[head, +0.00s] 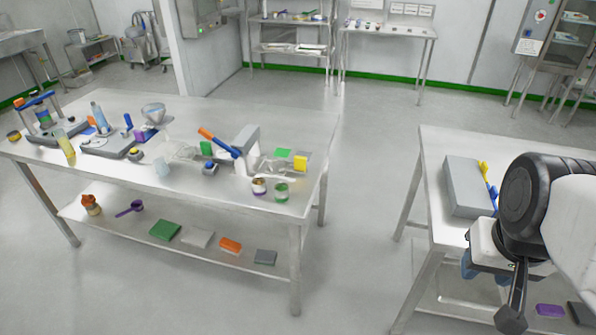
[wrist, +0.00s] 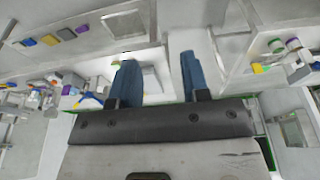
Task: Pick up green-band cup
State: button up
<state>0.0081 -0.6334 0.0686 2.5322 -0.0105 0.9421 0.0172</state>
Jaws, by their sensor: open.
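The green-band cup (head: 282,191) stands upright near the front right corner of the left steel table. It is a small pale cup with a green band. A similar cup with a purple band (head: 259,188) stands just to its left. My gripper (wrist: 158,72) is open and empty, its two blue fingers apart in the wrist view. In the head view my gripper (head: 470,264) is far to the right of the cup, by the right table. The wrist view is tilted, and I cannot tell surely which small item there is the cup.
The right table (head: 440,145) carries a grey box (head: 465,187). Open floor (head: 360,220) lies between the tables.

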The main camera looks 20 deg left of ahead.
jog(key=shift+o, duration=0.4)
jog(key=o, duration=0.7)
jog(key=shift+c, duration=0.2)
jog(key=w+a+f+n, duration=0.1)
jog(key=w+a+n, duration=0.4)
jog(key=w, duration=0.4)
jog(key=w+a+f+n+g, duration=0.1)
jog(key=w+a+n, duration=0.2)
jog(key=w+a, duration=0.5)
jog(key=w+a+f+n, duration=0.1)
jog(key=w+a+n, duration=0.35)
jog(key=w, duration=0.55)
jog(key=w+a+f+n, duration=0.3)
jog(key=a+f, duration=0.3)
jog(key=a, duration=0.3)
jog(key=w+a+f+n+g, duration=0.1)
jog(key=w+a+f+n, duration=0.2)
jog(key=w+a+f, duration=0.3)
jog(key=w+a+f+n, duration=0.3)
jog(key=a+f, duration=0.5)
jog(key=a, duration=0.5)
jog(key=shift+w+f+n+g, duration=0.15)
jog(key=shift+w+n+g, duration=0.2)
jog(key=shift+w, duration=0.35)
